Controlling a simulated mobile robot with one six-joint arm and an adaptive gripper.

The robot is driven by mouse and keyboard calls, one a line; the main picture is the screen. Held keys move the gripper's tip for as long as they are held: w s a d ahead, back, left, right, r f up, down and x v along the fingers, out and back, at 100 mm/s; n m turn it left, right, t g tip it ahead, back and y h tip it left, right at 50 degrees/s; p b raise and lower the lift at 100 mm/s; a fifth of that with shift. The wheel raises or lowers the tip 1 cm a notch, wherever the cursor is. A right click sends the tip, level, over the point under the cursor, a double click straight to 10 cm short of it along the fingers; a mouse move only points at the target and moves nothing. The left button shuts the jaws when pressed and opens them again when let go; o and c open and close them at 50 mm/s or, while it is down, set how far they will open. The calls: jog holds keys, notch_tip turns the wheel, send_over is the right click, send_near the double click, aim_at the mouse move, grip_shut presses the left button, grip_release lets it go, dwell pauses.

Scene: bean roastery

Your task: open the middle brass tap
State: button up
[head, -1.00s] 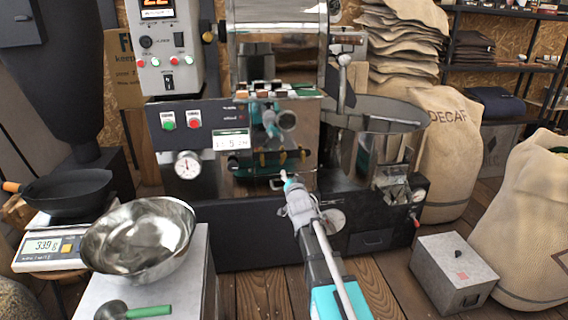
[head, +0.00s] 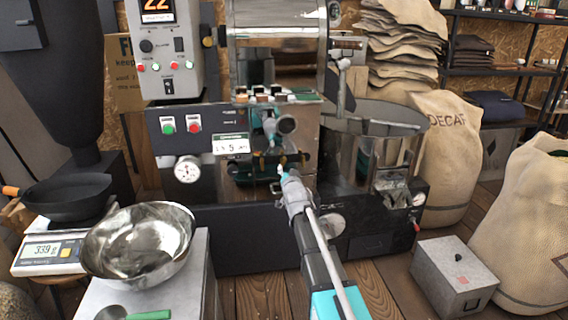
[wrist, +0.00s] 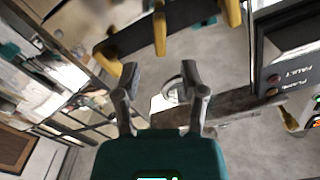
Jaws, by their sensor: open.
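Several brass taps sit in a row on a dark bar at the front of the roasting machine. In the wrist view the middle brass tap (wrist: 160,32) lies between the left brass tap (wrist: 107,57) and the right brass tap (wrist: 232,12). My gripper (wrist: 160,73) is open and empty, with its two fingertips apart, just short of the middle tap and roughly lined up with it. In the head view my gripper (head: 283,171) is at the machine's front, covering part of the tap row. Contact with a tap is not visible.
A dark panel marked FAULT (wrist: 295,75) is at the right of the wrist view. In the head view a steel bowl (head: 140,240) and a scale (head: 45,252) stand at left. A grey metal box (head: 455,275) and burlap sacks (head: 525,220) are at right.

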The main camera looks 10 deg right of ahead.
aim_at(284, 163)
jog(key=shift+w, duration=3.55)
grip_shut()
